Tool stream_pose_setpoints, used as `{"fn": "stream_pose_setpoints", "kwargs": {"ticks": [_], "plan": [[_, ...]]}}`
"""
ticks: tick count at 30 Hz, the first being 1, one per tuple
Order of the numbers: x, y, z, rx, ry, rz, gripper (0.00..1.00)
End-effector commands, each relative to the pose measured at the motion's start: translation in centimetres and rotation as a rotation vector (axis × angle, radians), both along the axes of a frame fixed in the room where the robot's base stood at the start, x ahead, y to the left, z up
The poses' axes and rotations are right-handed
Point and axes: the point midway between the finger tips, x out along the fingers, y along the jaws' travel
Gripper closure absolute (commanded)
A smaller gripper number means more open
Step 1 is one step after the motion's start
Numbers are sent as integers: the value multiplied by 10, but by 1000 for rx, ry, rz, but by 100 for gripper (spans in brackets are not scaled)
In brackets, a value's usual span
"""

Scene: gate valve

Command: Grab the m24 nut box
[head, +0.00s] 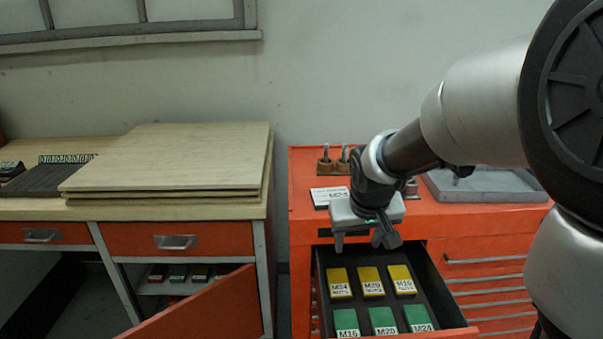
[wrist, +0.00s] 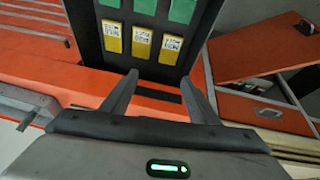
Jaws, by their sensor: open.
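The drawer (head: 447,294) of the orange cabinet is open and holds a back row of yellow boxes and a front row of green boxes. The yellow box marked M24 (head: 340,283) is at back left; in the wrist view it appears to be the rightmost yellow box (wrist: 169,49). A green box marked M24 (head: 418,317) is at front right. The small second line on the labels is too blurred to tell nuts from other parts. My gripper (head: 362,240) is open and empty, above the drawer's back edge; its spread fingers (wrist: 159,80) show in the wrist view.
Yellow M20 (head: 371,281) and M16 (head: 402,279) boxes stand close beside the yellow M24. Green M16 (head: 346,322) and M20 (head: 383,320) boxes are in front. A grey tray (head: 485,185) lies on the cabinet top. An orange door (head: 208,308) hangs open at left.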

Motion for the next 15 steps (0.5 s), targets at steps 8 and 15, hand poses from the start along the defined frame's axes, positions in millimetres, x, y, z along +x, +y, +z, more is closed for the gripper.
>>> {"fn": "stream_pose_setpoints", "kwargs": {"ticks": [8,15], "plan": [[16,11,-57,83,32,-41,45],[35,12,-106,83,34,-39,45]]}}
